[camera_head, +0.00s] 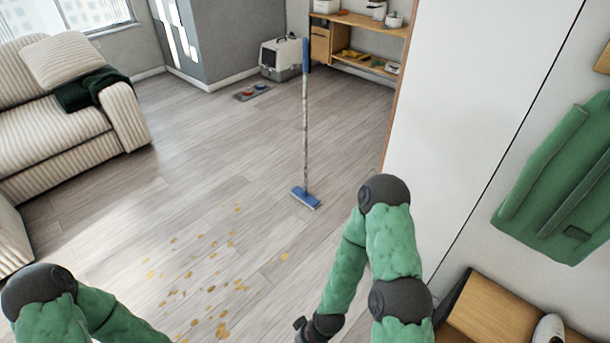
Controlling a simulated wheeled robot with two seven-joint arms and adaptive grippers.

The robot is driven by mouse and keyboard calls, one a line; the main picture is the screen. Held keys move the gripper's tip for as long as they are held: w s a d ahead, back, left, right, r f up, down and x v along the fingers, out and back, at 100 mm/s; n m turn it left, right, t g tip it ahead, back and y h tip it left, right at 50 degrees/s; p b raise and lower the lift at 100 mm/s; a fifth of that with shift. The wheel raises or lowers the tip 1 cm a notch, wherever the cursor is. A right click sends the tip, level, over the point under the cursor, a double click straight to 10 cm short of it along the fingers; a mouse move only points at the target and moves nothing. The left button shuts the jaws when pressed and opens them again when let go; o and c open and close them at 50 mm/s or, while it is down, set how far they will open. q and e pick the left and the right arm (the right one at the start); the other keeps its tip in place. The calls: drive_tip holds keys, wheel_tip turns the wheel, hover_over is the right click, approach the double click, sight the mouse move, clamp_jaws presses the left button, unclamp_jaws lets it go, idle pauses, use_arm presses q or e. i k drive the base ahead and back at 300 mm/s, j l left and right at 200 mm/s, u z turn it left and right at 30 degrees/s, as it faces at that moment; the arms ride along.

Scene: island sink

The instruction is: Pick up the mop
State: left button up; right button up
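The mop (305,130) stands upright on the wooden floor, with a blue grip at the top, a thin grey pole and a flat blue head at the bottom. Nothing holds it. My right arm is in the lower middle, with the dark wrist end of my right gripper (308,330) at the bottom edge, nearer than the mop and apart from it. The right gripper's fingers cannot be made out. My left arm shows at the lower left, and its gripper is out of the picture.
Yellowish flakes (215,285) lie scattered on the floor before the mop. A striped sofa (60,130) stands at the left. A white wall panel (470,100) and a wooden bench (500,320) are on the right. A pet carrier (282,58) and shelf (365,20) stand behind.

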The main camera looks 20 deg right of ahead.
sight(302, 194)
drive_tip(key=i+l, duration=0.2)
drive_tip(key=i, duration=0.3)
drive_tip(key=i+l, duration=0.25)
drive_tip(key=i, duration=0.2)
drive_tip(key=i+l+u, duration=0.1)
drive_tip(key=i, duration=0.4)
drive_tip(key=i+l, duration=0.4)
drive_tip(key=i+j, duration=0.05)
